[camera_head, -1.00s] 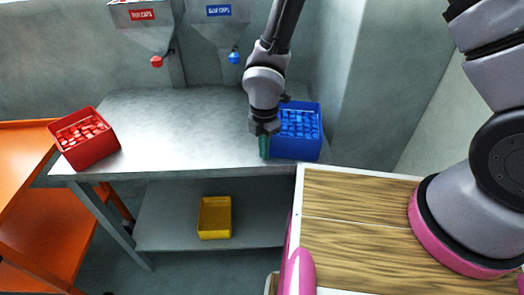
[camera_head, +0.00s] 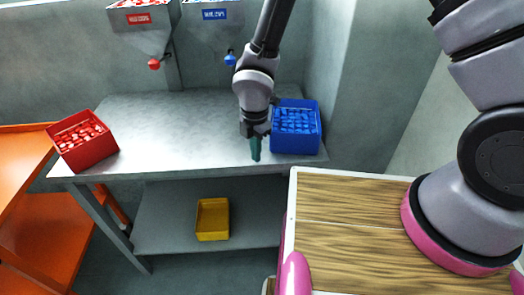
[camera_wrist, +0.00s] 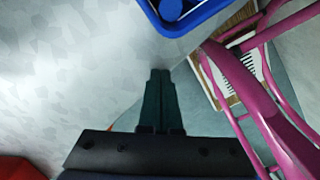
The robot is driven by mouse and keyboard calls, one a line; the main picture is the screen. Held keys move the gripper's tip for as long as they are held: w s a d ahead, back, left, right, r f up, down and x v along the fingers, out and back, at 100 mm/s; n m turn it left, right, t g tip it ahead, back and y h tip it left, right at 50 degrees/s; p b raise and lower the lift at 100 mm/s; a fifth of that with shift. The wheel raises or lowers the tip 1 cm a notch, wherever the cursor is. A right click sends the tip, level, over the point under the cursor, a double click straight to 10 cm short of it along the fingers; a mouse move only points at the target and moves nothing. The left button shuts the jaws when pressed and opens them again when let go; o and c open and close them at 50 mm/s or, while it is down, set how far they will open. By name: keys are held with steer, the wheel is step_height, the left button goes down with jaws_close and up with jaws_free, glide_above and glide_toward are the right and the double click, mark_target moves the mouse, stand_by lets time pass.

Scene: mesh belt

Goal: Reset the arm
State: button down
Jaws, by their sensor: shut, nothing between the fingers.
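My gripper (camera_head: 255,149) hangs from my arm above the front part of the grey metal table, just left of the blue crate (camera_head: 296,141). Its dark green fingers point down. In the wrist view my gripper (camera_wrist: 160,75) has its two fingers together with nothing between them. The fingers appear clear of the blue crate, whose rim (camera_wrist: 190,48) shows at the top of the wrist view.
The metal table (camera_head: 180,150) is bare between the blue crate and a red crate (camera_head: 90,155) at its left. A yellow bin (camera_head: 212,236) sits on the lower shelf. Red and blue cap hoppers (camera_head: 140,16) hang at the back. An orange table (camera_head: 30,225) stands left.

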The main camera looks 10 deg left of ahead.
step_height(320, 180, up, 10)
steer(key=w+d+r+m+t, duration=0.2)
steer(key=w+d+r+m, duration=0.3)
steer(key=d+r+m, duration=0.4)
steer(key=w+d+r+m+t, duration=0.1)
steer(key=w+d+r+m, duration=0.4)
steer(key=d+r, duration=0.55)
steer(key=s+d+r+m+t+y, duration=0.1)
steer(key=s+d+r+m+t, duration=0.1)
steer(key=s+d+r+m, duration=0.3)
steer(key=s+d+r+m+t+y, duration=0.1)
steer(key=s+d+r+m+t, duration=0.1)
steer(key=s+d+r+m, duration=0.3)
steer(key=d+r+m, duration=0.4)
steer(key=d+m, duration=0.1)
steer(key=m, duration=0.3)
steer(key=shift+s+r+m, duration=0.15)
steer(key=shift+s+m, duration=0.05)
steer(key=shift+m, duration=0.1)
